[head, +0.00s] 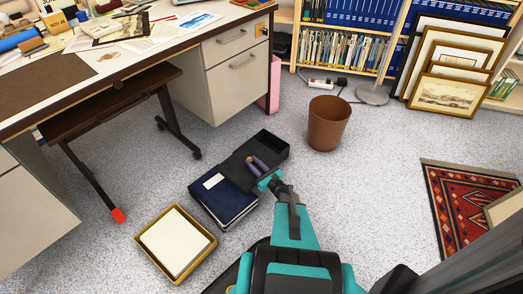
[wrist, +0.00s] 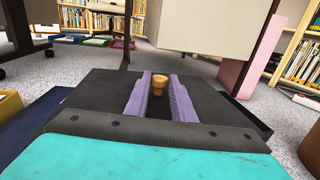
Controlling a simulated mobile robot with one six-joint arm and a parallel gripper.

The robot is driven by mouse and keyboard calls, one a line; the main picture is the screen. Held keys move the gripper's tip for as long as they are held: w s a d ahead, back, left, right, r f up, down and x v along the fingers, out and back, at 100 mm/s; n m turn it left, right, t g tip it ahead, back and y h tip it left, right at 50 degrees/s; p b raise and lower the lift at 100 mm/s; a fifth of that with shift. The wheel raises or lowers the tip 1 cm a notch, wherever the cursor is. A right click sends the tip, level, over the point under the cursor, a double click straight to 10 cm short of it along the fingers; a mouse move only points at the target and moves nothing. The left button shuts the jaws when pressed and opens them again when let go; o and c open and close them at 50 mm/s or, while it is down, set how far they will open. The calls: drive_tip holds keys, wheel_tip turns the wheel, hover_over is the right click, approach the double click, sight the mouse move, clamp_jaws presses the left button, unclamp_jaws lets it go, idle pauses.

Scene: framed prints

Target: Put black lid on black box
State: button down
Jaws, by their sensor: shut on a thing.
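The black lid (wrist: 110,90) is a flat dark panel with a small orange-brown knob (wrist: 160,84) in the wrist view. My gripper (wrist: 160,95) has its purple fingers shut on this knob. In the head view my gripper (head: 257,164) is over a black box (head: 270,144) on the floor. The box's far part shows as a dark, open-looking shape. The near part is covered by the lid and my arm. I cannot tell whether the lid touches the box.
A dark blue binder (head: 223,197) lies left of the box, close to the lid. A yellow-rimmed tray (head: 206,252) is nearer me. A brown bin (head: 328,123) stands right of the box. The desk (head: 240,70) is behind. Floor toward the red rug (head: 470,205) is clear.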

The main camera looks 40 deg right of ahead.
sight(265, 148)
drive_tip(key=shift+s+d, duration=0.1)
drive_tip(key=shift+d, duration=0.05)
drive_tip(key=shift+w+d, duration=0.2)
drive_tip(key=shift+d, duration=0.25)
drive_tip(key=w+d+b, duration=0.1)
drive_tip(key=w+d, duration=0.2)
drive_tip(key=d, duration=0.4)
drive_tip(key=w+d+f+b, duration=0.1)
drive_tip(key=w+d+b, duration=0.1)
drive_tip(key=d, duration=0.4)
drive_tip(key=shift+w+d+f, duration=0.2)
drive_tip(key=shift+w+d, duration=0.15)
drive_tip(key=shift+w, duration=0.4)
drive_tip(key=shift+f+b, duration=1.05)
drive_tip(key=shift+f, duration=0.7)
drive_tip(key=shift+f+b, duration=0.3)
drive_tip(key=shift+f, duration=0.3)
drive_tip(key=c, duration=1.5)
unclamp_jaws()
